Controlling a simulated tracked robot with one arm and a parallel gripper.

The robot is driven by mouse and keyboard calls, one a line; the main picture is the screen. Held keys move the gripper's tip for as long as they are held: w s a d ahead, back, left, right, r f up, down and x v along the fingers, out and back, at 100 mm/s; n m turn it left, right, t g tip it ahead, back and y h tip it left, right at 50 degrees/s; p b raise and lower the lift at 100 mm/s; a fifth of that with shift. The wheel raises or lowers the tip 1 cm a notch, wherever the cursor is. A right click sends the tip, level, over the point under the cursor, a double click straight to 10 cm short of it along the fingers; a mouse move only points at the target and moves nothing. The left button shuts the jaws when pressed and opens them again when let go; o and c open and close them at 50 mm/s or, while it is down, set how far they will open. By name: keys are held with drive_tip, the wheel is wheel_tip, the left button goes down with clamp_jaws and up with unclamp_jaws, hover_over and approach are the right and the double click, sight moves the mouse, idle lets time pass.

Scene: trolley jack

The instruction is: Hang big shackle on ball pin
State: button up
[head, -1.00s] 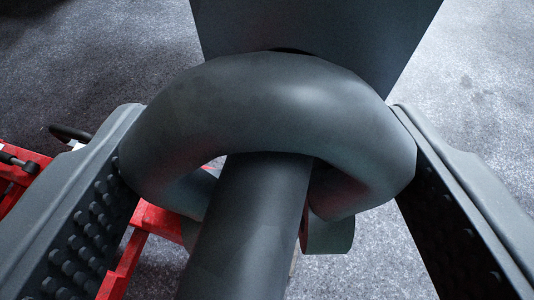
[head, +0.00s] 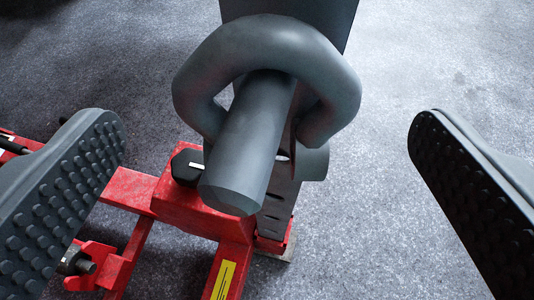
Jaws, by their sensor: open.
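The big shackle (head: 265,40) is a thick dark grey bow in the upper middle of the head view. It hangs over the ball pin (head: 245,145), a thick grey cylinder that points towards me and passes through the bow. The top of the bow rests on or very near the pin; its two sides hang down left and right of it. My gripper (head: 265,150) is open, with one studded jaw at the left and one at the right, both well clear of the shackle.
A dark upright plate (head: 315,12) stands behind the shackle. The red jack frame (head: 195,208) with a yellow label lies below and to the left. Grey speckled floor is free at the right.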

drive_tip(key=d+p+v, duration=0.1)
drive_tip(key=p+v, duration=0.1)
drive_tip(key=v, duration=0.7)
drive_tip(key=w+a+r+y+p, duration=0.1)
drive_tip(key=w+r+y, duration=0.4)
drive_tip(key=r, duration=1.3)
drive_tip(key=w+d+r+t+p, duration=0.1)
drive_tip(key=d+r, duration=0.1)
drive_tip(key=r, duration=0.8)
drive_tip(key=w+d+r+t, duration=0.1)
drive_tip(key=w+d+r, duration=0.15)
drive_tip(key=r, duration=0.85)
drive_tip(key=s+d+r+h, duration=0.1)
drive_tip(key=s+d+r, duration=0.4)
drive_tip(key=r, duration=0.4)
drive_tip(key=s+d+r+h+p, duration=0.1)
drive_tip(key=s+d+r, duration=0.4)
drive_tip(key=s+r, duration=0.3)
drive_tip(key=s+d+r+n+h+p, duration=0.1)
drive_tip(key=s+d+r, duration=0.5)
drive_tip(key=r, duration=0.4)
drive_tip(key=shift+s+h, duration=0.3)
drive_tip(key=shift+h, duration=0.1)
